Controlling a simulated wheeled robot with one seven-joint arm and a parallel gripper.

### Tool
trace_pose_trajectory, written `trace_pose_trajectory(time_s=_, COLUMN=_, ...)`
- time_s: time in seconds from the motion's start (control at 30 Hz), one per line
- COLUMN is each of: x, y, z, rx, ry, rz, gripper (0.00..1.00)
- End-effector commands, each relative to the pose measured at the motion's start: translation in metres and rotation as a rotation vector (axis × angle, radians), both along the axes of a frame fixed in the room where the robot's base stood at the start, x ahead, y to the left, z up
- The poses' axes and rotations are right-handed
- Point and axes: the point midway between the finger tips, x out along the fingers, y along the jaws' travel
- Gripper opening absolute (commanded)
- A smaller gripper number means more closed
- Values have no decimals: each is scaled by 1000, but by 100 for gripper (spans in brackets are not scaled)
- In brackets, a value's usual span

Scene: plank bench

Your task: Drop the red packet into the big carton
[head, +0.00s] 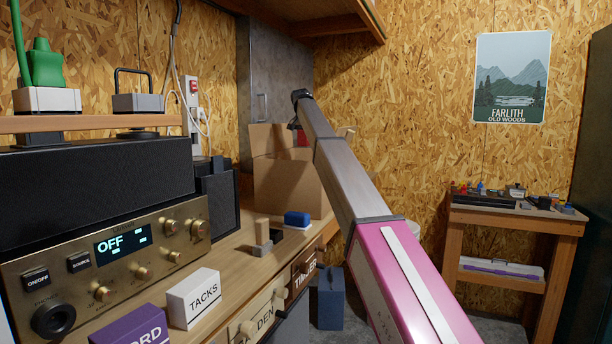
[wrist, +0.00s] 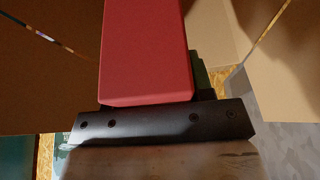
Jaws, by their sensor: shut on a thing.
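The big carton (head: 288,188) is brown cardboard with its flaps up. It stands at the far end of the bench. My gripper (head: 297,126) is above the carton, reaching down toward its open top. The red packet (head: 301,139) shows as a small red patch at the carton's opening, partly hidden by my arm. In the wrist view the red packet (wrist: 145,50) is held at my gripper (wrist: 160,120). Cardboard of the carton (wrist: 40,85) shows on both sides of it. My gripper is shut on the packet. The fingertips are mostly hidden.
On the wooden bench stand a brass-fronted radio (head: 110,255), a white TACKS box (head: 194,298), a purple box (head: 130,328), a wooden block piece (head: 263,235) and a blue block (head: 297,219). A grey metal cabinet (head: 278,85) is behind the carton. A wooden shelf (head: 330,20) hangs above.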

Motion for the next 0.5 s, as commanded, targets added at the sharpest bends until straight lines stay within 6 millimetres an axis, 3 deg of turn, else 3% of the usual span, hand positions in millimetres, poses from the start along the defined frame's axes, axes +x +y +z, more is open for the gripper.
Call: trace_pose_trajectory(time_s=0.5, x=-1, y=0, z=-47, rx=0, ry=1, rz=0, gripper=21)
